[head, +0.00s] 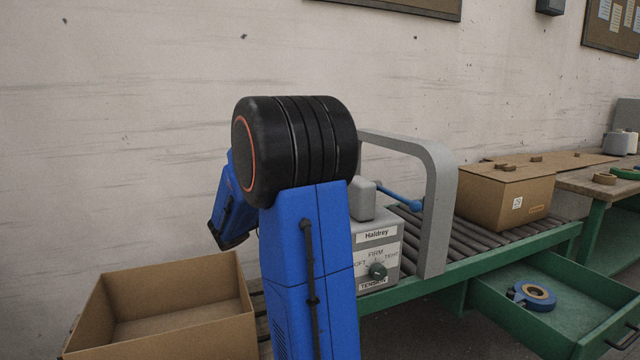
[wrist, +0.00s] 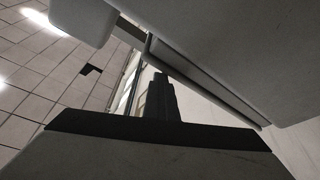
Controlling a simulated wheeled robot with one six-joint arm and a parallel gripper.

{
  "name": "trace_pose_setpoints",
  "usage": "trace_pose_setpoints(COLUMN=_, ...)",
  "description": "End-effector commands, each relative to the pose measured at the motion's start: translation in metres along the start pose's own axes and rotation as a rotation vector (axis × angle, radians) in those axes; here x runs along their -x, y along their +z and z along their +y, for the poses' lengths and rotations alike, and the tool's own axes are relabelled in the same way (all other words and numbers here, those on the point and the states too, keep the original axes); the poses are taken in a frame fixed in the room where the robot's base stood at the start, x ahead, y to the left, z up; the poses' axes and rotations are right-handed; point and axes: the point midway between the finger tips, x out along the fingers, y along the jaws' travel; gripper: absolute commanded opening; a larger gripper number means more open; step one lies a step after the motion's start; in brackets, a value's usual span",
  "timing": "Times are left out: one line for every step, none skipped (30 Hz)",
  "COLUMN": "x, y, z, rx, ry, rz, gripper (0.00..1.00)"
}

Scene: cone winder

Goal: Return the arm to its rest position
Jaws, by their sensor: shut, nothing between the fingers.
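My blue arm (head: 306,260) stands folded in the middle of the head view, with a large black joint at its top. Its forearm (head: 232,205) slopes down behind to the left. The gripper end is hidden in the head view. In the wrist view my gripper (wrist: 161,82) shows as dark fingers held together, with nothing between them. Pale grey surfaces fill much of that view, and a tiled surface shows at its left.
A grey machine (head: 377,255) labelled Haldrey, with a tension dial and a grey arch (head: 440,200), stands right of my arm. A closed carton (head: 505,198) sits on the rollers. An open box (head: 165,335) is at lower left. An open green drawer (head: 570,325) holds a tape roll (head: 533,294).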

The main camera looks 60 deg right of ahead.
Motion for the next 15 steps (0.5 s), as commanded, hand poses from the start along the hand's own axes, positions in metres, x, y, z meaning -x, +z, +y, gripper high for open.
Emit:
trace_pose_setpoints(x=0.009, y=0.004, z=-0.009, rx=0.013, ry=-0.012, rz=-0.003, gripper=0.00)
trace_pose_setpoints(x=0.011, y=0.004, z=-0.011, rx=0.013, ry=-0.012, rz=-0.003, gripper=0.00)
trace_pose_setpoints(x=0.013, y=0.003, z=-0.013, rx=0.012, ry=-0.011, rz=-0.003, gripper=0.00)
trace_pose_setpoints(x=0.015, y=0.003, z=-0.014, rx=0.012, ry=-0.011, rz=-0.003, gripper=0.00)
trace_pose_setpoints(x=0.017, y=0.002, z=-0.015, rx=0.011, ry=-0.010, rz=-0.003, gripper=0.00)
trace_pose_setpoints(x=0.018, y=0.002, z=-0.015, rx=0.010, ry=-0.009, rz=-0.003, gripper=0.00)
trace_pose_setpoints(x=0.019, y=0.001, z=-0.016, rx=0.009, ry=-0.008, rz=-0.003, gripper=0.00)
trace_pose_setpoints(x=0.020, y=0.001, z=-0.016, rx=0.008, ry=-0.007, rz=-0.002, gripper=0.00)
trace_pose_setpoints(x=0.020, y=0.000, z=-0.016, rx=0.007, ry=-0.005, rz=-0.002, gripper=0.00)
trace_pose_setpoints(x=0.020, y=-0.001, z=-0.015, rx=0.006, ry=-0.004, rz=-0.002, gripper=0.00)
trace_pose_setpoints(x=0.020, y=-0.001, z=-0.015, rx=0.005, ry=-0.003, rz=-0.002, gripper=0.00)
trace_pose_setpoints(x=0.020, y=-0.001, z=-0.015, rx=0.004, ry=-0.002, rz=-0.001, gripper=0.00)
trace_pose_setpoints(x=0.020, y=-0.002, z=-0.015, rx=0.004, ry=-0.002, rz=-0.001, gripper=0.00)
trace_pose_setpoints(x=0.020, y=-0.002, z=-0.014, rx=0.003, ry=-0.001, rz=-0.001, gripper=0.00)
trace_pose_setpoints(x=0.019, y=-0.002, z=-0.014, rx=0.003, ry=-0.001, rz=-0.001, gripper=0.00)
